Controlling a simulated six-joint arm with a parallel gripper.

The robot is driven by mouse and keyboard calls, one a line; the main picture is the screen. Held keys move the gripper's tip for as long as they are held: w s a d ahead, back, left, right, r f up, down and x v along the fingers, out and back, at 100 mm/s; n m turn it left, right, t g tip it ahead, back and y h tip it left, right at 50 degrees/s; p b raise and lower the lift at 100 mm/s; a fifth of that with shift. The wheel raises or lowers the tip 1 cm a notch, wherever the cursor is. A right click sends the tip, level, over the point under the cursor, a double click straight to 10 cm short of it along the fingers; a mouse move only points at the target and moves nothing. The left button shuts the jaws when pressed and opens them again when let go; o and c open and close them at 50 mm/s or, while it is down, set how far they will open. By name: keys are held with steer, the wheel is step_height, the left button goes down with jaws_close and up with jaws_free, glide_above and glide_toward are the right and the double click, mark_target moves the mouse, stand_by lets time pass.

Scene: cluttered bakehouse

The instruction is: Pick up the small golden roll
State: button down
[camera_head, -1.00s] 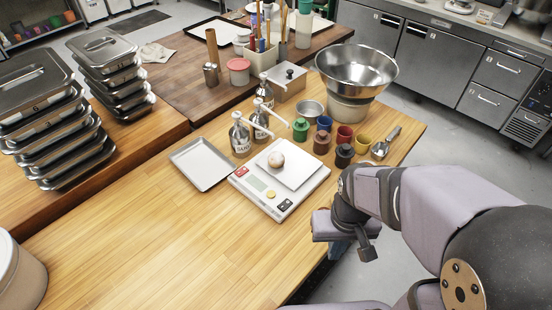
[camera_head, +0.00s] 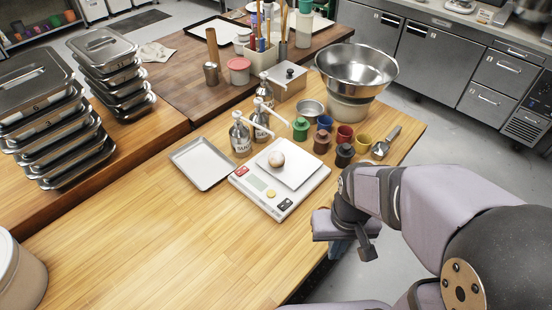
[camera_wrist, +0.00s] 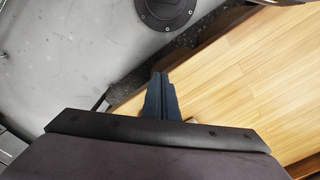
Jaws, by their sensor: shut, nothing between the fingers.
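The small golden roll (camera_head: 276,159) sits on the square plate of the white kitchen scale (camera_head: 262,194) in the head view. It is round and golden brown with a pale top. My gripper (camera_wrist: 162,82) shows in the wrist view with its two dark fingers together and nothing between them. It hangs over the table's edge, with floor on one side and wood on the other. In the head view my wrist is to the right of the scale and nearer the camera, and the fingers are mostly hidden behind it. The roll is not in the wrist view.
An empty metal tray (camera_head: 202,163) lies left of the scale. Pump bottles (camera_head: 241,137) and coloured jars (camera_head: 344,155) stand behind and right of it, with a metal scoop (camera_head: 386,143) and a large steel bowl (camera_head: 356,69). The table's front left (camera_head: 150,240) is clear.

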steer(key=c, duration=2.5)
jaws_free()
steer(key=o, duration=1.6)
steer(key=m+t+h+b, duration=0.1)
steer(key=m+t+h, duration=0.1)
steer(key=m+t, duration=0.25)
glide_toward(276, 156)
steer(key=x, duration=0.2)
steer(key=shift+g, duration=0.25)
steer(key=shift+p+x, duration=1.1)
steer(key=shift+x, duration=0.9)
steer(key=shift+p+x, duration=0.75)
steer(key=shift+x, duration=1.15)
